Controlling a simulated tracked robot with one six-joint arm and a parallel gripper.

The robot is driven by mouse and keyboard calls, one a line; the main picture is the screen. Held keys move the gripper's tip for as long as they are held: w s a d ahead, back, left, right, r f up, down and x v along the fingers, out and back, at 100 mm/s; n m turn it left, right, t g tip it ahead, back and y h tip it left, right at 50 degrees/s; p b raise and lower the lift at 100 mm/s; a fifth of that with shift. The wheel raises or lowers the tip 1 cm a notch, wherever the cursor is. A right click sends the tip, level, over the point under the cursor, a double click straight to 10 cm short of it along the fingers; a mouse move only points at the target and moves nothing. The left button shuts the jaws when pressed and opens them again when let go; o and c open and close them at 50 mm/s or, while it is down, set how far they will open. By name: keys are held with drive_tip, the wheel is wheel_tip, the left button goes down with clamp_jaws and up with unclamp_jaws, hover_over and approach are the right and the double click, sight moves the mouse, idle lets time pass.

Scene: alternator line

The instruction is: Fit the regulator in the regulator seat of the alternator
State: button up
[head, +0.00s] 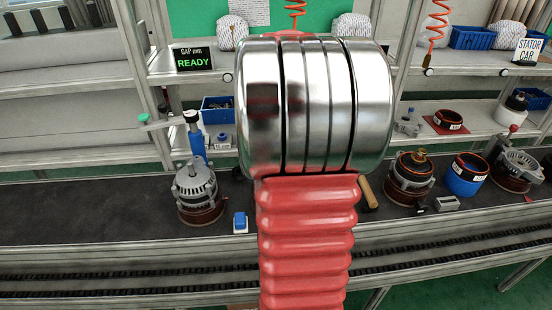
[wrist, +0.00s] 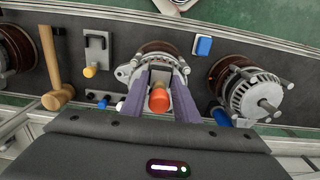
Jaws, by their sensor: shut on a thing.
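In the wrist view my gripper (wrist: 160,76) is shut, its two purple fingers on either side of a small piece with a round orange-red end, which I take for the regulator (wrist: 158,99). It is over or against the near side of an alternator (wrist: 128,71) with a silver housing and copper-brown ring. The regulator seat is hidden by the fingers and the held piece, so I cannot tell whether the piece is in it. In the head view my arm hides the gripper, the regulator and this alternator.
A second alternator (head: 196,189) stands left, with a blue block (head: 240,222) beside it. A wooden-handled hammer (head: 368,192) lies right of my arm; more alternator parts (head: 412,172) and a blue pot (head: 465,178) stand farther right. A grey plate with a yellow knob (wrist: 93,55) shows in the wrist view.

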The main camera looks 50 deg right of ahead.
drive_tip(key=shift+f, duration=0.45)
drive_tip(key=o, duration=1.2)
drive_tip(key=shift+c, duration=0.2)
drive_tip(key=shift+r, duration=0.1)
wheel_tip(320, 180, up, 14)
drive_tip(key=shift+f, duration=0.25)
idle(0.4)
